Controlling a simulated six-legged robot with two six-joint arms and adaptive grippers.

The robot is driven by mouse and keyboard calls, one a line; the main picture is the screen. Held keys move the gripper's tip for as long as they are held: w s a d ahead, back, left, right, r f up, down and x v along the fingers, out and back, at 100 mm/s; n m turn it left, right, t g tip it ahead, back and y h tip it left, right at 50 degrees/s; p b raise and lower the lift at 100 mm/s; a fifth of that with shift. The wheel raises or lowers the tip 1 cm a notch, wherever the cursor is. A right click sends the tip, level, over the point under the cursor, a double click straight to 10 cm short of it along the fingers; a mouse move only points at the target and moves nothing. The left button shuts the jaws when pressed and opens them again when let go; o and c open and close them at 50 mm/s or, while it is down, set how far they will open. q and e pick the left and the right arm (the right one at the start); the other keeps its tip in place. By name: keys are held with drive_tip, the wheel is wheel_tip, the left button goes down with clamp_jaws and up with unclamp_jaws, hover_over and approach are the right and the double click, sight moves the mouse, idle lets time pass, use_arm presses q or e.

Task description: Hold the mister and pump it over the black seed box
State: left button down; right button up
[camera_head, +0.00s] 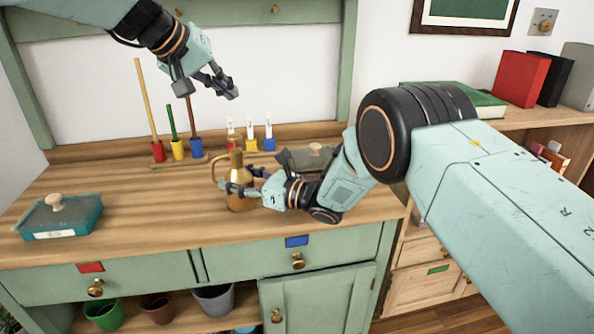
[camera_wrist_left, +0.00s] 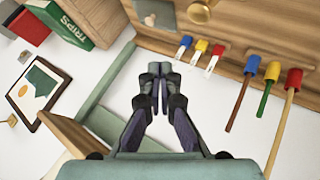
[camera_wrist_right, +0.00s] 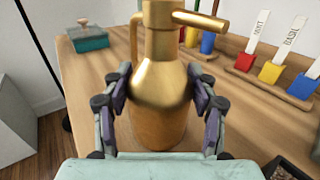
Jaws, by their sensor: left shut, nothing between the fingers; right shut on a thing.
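The brass mister (camera_head: 237,196) is upright at the middle of the wooden worktop; whether its base touches the wood is hard to tell. My right gripper (camera_head: 243,189) is shut around its body, with a finger on each side in the right wrist view (camera_wrist_right: 160,85). The dark seed box (camera_head: 290,160) with a greyish lid and pale knob sits just right of the mister, partly hidden behind my right arm. A corner of it shows in the right wrist view (camera_wrist_right: 283,172). My left gripper (camera_head: 212,86) is shut and empty, high above the back of the worktop; its fingertips meet in the left wrist view (camera_wrist_left: 155,78).
A teal lidded box (camera_head: 62,219) sits at the left of the worktop. Coloured pots with long-handled tools (camera_head: 177,149) and a rack of labelled markers (camera_head: 250,144) stand along the back. Books (camera_head: 521,79) stand on a shelf at right. The front middle-left worktop is clear.

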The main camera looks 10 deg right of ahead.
use_arm(q)
wheel_tip(320, 180, up, 3)
drive_tip(key=shift+f, duration=0.2)
drive_tip(key=shift+f, duration=0.1)
approach(237, 134)
drive_tip(key=shift+w+d+f, duration=0.7)
drive_tip(key=shift+w+d, duration=0.2)
drive_tip(key=shift+d, duration=0.1)
drive_tip(key=shift+w+d+f, duration=0.7)
drive_tip(key=shift+w+d, duration=0.15)
drive_tip(key=shift+d, duration=0.15)
drive_tip(key=shift+f, duration=0.1)
drive_tip(key=shift+f, duration=0.35)
drive_tip(key=shift+f, duration=0.95)
idle(1.0)
drive_tip(key=shift+r, duration=1.4)
